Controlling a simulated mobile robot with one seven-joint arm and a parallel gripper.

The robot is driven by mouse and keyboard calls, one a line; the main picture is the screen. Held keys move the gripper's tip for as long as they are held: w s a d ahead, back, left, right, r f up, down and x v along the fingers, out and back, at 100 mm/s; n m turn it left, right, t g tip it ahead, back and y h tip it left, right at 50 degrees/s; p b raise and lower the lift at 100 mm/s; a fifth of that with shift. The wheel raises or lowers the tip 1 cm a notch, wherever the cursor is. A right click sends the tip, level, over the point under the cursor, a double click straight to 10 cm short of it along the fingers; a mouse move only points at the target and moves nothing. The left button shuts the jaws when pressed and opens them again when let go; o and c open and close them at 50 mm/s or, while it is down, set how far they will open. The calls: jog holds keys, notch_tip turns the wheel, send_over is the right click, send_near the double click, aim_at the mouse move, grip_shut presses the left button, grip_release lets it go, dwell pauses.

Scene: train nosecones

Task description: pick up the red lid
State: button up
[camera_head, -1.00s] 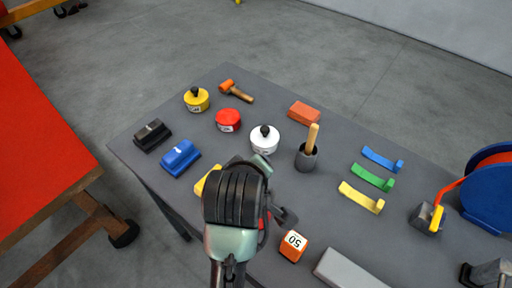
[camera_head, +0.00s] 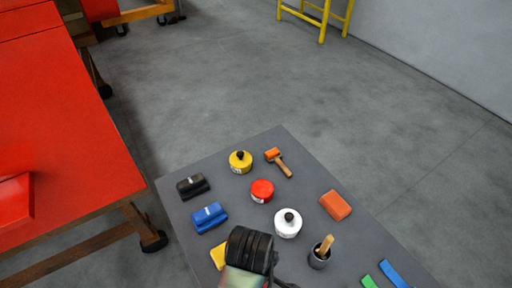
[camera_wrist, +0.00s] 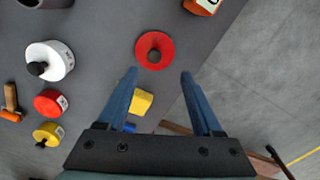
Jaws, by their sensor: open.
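The red lid (camera_wrist: 155,50) lies on the grey table, a red disc with a dark middle. In the wrist view it sits just beyond my fingertips, roughly centred between them. My gripper (camera_wrist: 159,76) is open with two blue fingers spread apart and nothing held between them. In the head view my arm covers the lower middle, and I cannot make out the lid there. A red can (camera_head: 262,191) without a knob stands between the yellow can (camera_head: 240,162) and the white can (camera_head: 288,223); it also shows in the wrist view (camera_wrist: 50,103).
On the table are a black block (camera_head: 193,186), a blue block (camera_head: 209,217), a yellow block (camera_wrist: 141,102), a mallet (camera_head: 279,161), an orange block (camera_head: 336,205) and a dark cup with a wooden handle (camera_head: 320,256). A red table (camera_head: 60,150) stands at left.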

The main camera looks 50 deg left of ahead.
jog(key=f, duration=0.4)
jog(key=shift+w, duration=0.2)
jog(key=shift+w+a+f+p, duration=0.15)
jog(key=shift+f+p, duration=0.25)
jog(key=shift+f, duration=1)
jog(key=shift+w+a+f+p, duration=0.1)
jog(key=shift+a+f+p, duration=0.2)
jog(key=shift+f, duration=1.05)
jog(key=shift+d, duration=0.1)
grip_shut()
